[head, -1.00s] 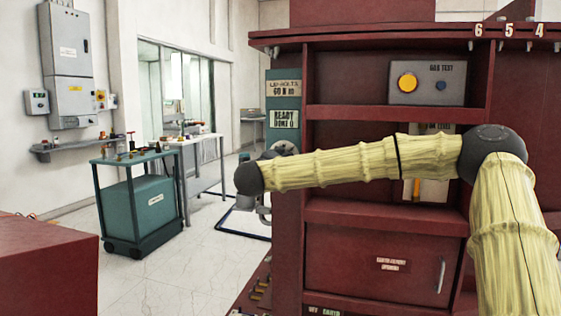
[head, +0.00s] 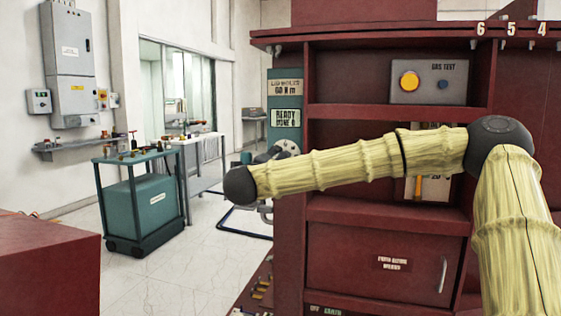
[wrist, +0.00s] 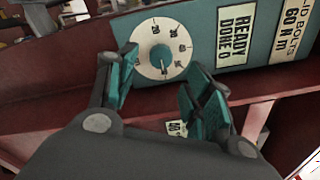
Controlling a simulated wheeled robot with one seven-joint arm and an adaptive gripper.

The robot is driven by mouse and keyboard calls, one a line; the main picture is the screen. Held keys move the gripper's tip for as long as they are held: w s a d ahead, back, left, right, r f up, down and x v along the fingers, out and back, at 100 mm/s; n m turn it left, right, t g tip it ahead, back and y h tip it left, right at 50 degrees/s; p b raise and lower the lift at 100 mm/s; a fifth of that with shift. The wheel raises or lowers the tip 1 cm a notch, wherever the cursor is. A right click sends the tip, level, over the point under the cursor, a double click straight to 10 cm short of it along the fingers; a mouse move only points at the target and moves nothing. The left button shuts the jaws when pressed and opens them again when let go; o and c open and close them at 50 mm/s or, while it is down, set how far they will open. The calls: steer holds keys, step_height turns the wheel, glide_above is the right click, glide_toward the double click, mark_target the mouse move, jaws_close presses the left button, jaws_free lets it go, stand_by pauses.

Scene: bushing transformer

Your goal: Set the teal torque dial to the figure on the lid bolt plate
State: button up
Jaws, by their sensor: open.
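The torque dial (wrist: 162,48) shows in the wrist view as a round white face with dark figures, on a teal panel. In the head view the dial (head: 287,147) shows at the panel's lower part. The lid bolt plate (head: 285,87) reads 60 N m; it also shows in the wrist view (wrist: 294,32). My gripper (wrist: 163,68) is open and empty, its teal-padded fingers below and either side of the dial's lower part. I cannot tell if they touch it. In the head view my arm partly hides the gripper.
A READY DONE 0 plate (head: 286,118) sits between the bolt plate and the dial. The dark red cabinet (head: 385,210) with shelves stands right of the panel.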

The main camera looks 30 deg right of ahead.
steer(key=v, duration=0.6)
steer(key=shift+f, duration=0.1)
steer(key=shift+d, duration=0.1)
